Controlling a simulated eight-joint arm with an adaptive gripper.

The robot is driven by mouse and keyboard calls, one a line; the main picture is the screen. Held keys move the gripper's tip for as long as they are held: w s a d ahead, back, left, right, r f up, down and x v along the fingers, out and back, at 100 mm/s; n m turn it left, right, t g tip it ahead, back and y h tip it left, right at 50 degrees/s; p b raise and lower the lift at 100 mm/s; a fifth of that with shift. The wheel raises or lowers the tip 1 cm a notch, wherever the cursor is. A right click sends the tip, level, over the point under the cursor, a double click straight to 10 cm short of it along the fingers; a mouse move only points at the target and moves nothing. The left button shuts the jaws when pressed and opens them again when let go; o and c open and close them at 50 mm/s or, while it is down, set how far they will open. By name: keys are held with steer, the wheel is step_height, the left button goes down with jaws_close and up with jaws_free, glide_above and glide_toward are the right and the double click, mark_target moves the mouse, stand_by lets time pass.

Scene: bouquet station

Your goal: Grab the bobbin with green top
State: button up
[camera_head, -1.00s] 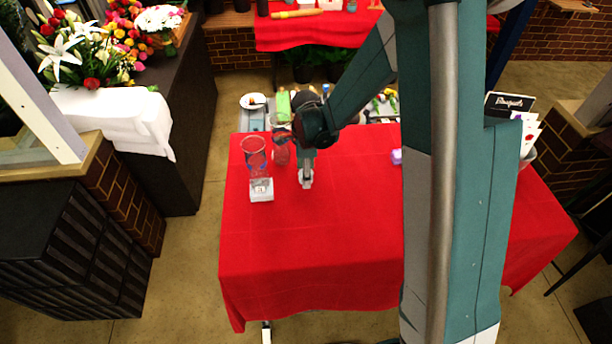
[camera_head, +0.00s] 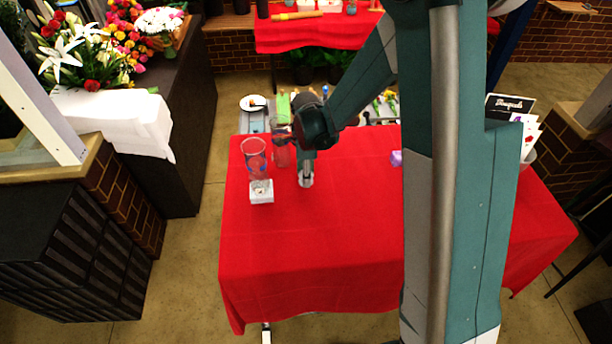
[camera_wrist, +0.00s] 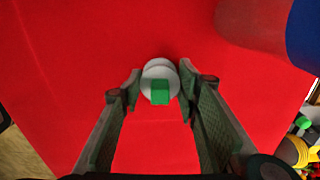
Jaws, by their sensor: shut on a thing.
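The bobbin (camera_wrist: 160,72) is white and round with a green square top (camera_wrist: 160,92). In the wrist view it sits between the two fingertips of my gripper (camera_wrist: 159,84), which touch it from both sides. My gripper is shut on it, pointing down at the red tablecloth. In the head view my gripper (camera_head: 306,181) is low over the red table (camera_head: 330,240), and the bobbin cannot be made out there.
A clear cup (camera_head: 255,158) and a small white box (camera_head: 261,191) stand left of my gripper. Another clear cup (camera_head: 281,152) is just behind. A purple item (camera_head: 396,158) lies to the right. The front of the table is clear.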

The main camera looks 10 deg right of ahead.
steer(key=shift+r, duration=4.95)
